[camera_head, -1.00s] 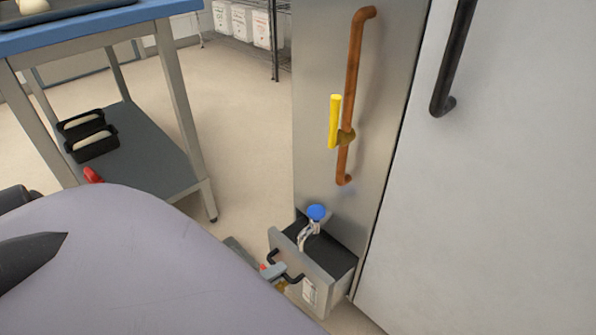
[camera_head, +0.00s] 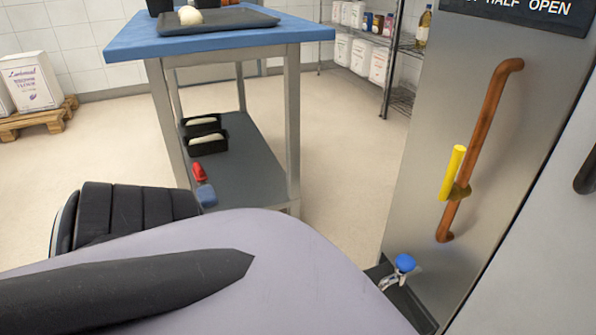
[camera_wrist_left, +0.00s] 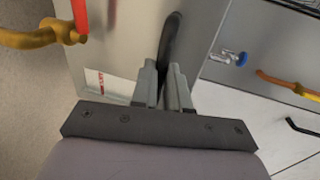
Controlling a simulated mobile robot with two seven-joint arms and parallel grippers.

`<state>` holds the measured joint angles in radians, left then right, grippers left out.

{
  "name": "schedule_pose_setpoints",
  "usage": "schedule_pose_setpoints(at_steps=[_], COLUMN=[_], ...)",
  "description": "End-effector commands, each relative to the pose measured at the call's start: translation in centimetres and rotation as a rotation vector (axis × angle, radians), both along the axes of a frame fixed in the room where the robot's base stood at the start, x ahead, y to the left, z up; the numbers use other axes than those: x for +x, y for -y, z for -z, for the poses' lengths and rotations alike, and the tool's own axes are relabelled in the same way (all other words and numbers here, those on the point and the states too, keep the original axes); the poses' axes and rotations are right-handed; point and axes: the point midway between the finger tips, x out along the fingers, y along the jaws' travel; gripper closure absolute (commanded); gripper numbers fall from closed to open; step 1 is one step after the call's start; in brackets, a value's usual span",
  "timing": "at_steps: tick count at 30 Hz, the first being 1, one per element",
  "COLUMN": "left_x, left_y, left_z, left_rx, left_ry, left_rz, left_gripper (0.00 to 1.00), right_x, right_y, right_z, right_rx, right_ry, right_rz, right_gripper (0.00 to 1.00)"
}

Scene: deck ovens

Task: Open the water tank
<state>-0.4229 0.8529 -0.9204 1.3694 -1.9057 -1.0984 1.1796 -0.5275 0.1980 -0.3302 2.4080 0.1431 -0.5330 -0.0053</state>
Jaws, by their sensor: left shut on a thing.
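The water tank (camera_head: 412,312) is a metal drawer low at the foot of the steel panel. In the head view only part of its dark open interior shows; my arm hides the front and my left gripper. A tap with a blue knob (camera_head: 404,262) stands above the interior. In the left wrist view my left gripper (camera_wrist_left: 164,80) is shut on the black handle (camera_wrist_left: 171,45) of the tank's steel front (camera_wrist_left: 120,45). A white label with red print is on that front. The blue tap knob (camera_wrist_left: 241,59) shows to the right. My right gripper is not in view.
A copper-coloured vertical handle (camera_head: 484,130) and a yellow lever (camera_head: 452,172) are on the steel panel. A blue-topped table (camera_head: 130,45) with a lower shelf (camera_head: 245,180) stands at left. Open floor (camera_head: 345,150) lies between table and panel.

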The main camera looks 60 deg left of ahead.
Motion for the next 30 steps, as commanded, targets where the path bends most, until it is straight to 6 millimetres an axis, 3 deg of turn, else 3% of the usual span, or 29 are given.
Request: schedule_pose_setpoints(at_steps=[4, 5, 7, 17, 30], left_x=[0.0, 0.0, 0.0, -0.2, -6.2], left_y=[0.1, 0.1, 0.1, 0.0, -0.4], left_z=[0.0, 0.0, 0.0, -0.1, -1.4], left_rx=[-0.001, -0.001, -0.001, 0.000, 0.000], left_ry=[0.001, 0.001, 0.001, -0.001, -0.002], left_rz=[0.002, 0.002, 0.002, 0.001, 0.002], left_gripper=[1.00, 0.82, 0.60, 0.60, 0.60], right_x=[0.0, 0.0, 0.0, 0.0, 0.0], right_y=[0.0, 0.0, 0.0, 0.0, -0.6], right_z=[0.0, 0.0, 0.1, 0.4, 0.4], right_rx=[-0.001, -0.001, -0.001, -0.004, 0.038], right_ry=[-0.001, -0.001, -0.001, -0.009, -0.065], right_rz=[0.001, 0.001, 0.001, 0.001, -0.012], right_gripper=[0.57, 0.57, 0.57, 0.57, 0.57])
